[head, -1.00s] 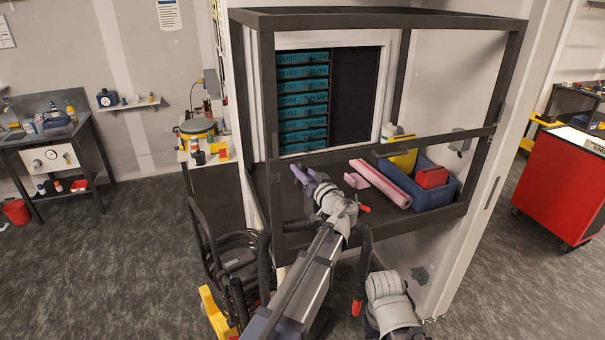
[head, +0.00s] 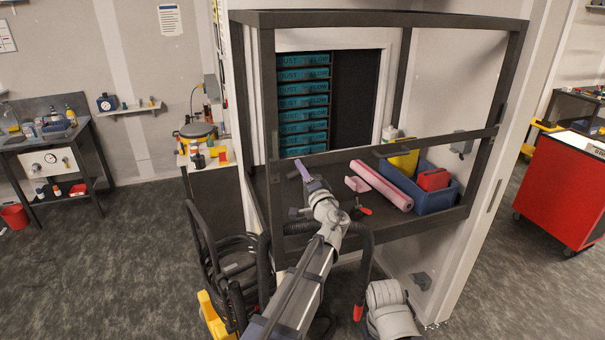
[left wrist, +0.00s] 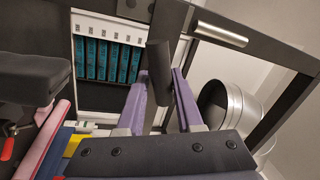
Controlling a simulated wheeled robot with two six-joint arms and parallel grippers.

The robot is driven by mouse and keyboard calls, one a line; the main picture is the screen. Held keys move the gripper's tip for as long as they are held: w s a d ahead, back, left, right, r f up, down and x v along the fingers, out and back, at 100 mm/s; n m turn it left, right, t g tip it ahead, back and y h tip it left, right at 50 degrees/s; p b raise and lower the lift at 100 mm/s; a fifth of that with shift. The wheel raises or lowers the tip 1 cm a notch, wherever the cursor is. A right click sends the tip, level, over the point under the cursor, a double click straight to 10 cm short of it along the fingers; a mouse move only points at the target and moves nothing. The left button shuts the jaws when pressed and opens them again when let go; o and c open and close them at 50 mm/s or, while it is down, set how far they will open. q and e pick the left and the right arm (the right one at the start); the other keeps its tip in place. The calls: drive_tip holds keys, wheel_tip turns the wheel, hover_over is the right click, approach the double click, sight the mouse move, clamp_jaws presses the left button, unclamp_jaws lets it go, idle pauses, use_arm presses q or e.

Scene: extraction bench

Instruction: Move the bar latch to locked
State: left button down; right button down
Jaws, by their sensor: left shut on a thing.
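My left gripper (head: 303,172) is at the front left opening of the dark-framed bench enclosure. In the left wrist view its two purple fingers (left wrist: 158,104) stand on either side of a dark rounded bar (left wrist: 159,70), which seems to be the bar latch. The gripper is shut on this bar. In the head view the bar is too small and too dark to make out clearly, and the gripper partly hides it. The latch's locked position cannot be told from these views. My right gripper is not in view; only part of my right arm shows at the bottom.
Inside the enclosure lie a pink roll (head: 382,186), a blue bin (head: 436,198) with yellow and red things, and a red-handled tool (head: 362,208). A dark cross rail (head: 330,157) runs over the opening. Teal filters (head: 303,88) stand behind. A silver duct (left wrist: 232,108) shows right.

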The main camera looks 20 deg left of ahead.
use_arm(q)
drive_tip(key=shift+a+r+m+t+h, duration=0.1)
drive_tip(key=shift+m+t+h, duration=0.1)
drive_tip(key=shift+m, duration=1)
drive_tip(key=shift+a+r+m+t+h, duration=0.1)
drive_tip(key=shift+m+t+h, duration=0.1)
drive_tip(key=shift+m, duration=1)
drive_tip(key=shift+d, duration=0.1)
drive_tip(key=c, duration=0.7)
unclamp_jaws()
drive_tip(key=shift+f, duration=0.1)
drive_tip(key=b+v, duration=0.2)
drive_tip(key=v, duration=0.6)
